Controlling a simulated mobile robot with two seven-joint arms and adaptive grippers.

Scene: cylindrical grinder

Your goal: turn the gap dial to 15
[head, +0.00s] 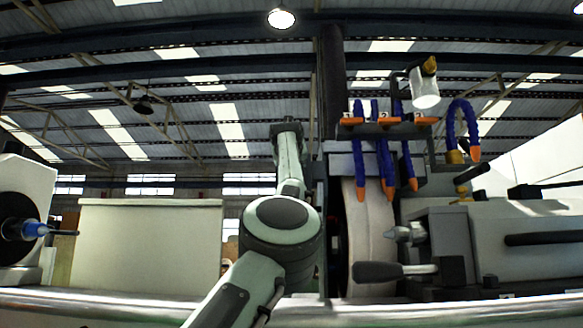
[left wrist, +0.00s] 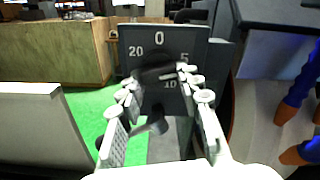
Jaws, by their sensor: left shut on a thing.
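The gap dial's dark plate (left wrist: 135,65) faces me in the left wrist view, with white numbers: 0 at the top, 20 at upper left, 5 at upper right and 10 lower down. The 15 does not show; a finger covers the lower left. My left gripper (left wrist: 160,76) is shut on the dark gap dial knob (left wrist: 153,66) in front of the plate. Its pointer direction cannot be told. In the head view my left arm reaches up to the machine's column, and the dial is not visible. My right gripper is in neither view.
Blue coolant hoses (head: 386,150) with orange nozzles hang right of my arm, beside the pale grinding wheel (head: 372,235). A black lever (head: 385,271) sticks out at lower right. A pale panel (head: 150,245) stands left. Green floor (left wrist: 95,105) shows below the dial.

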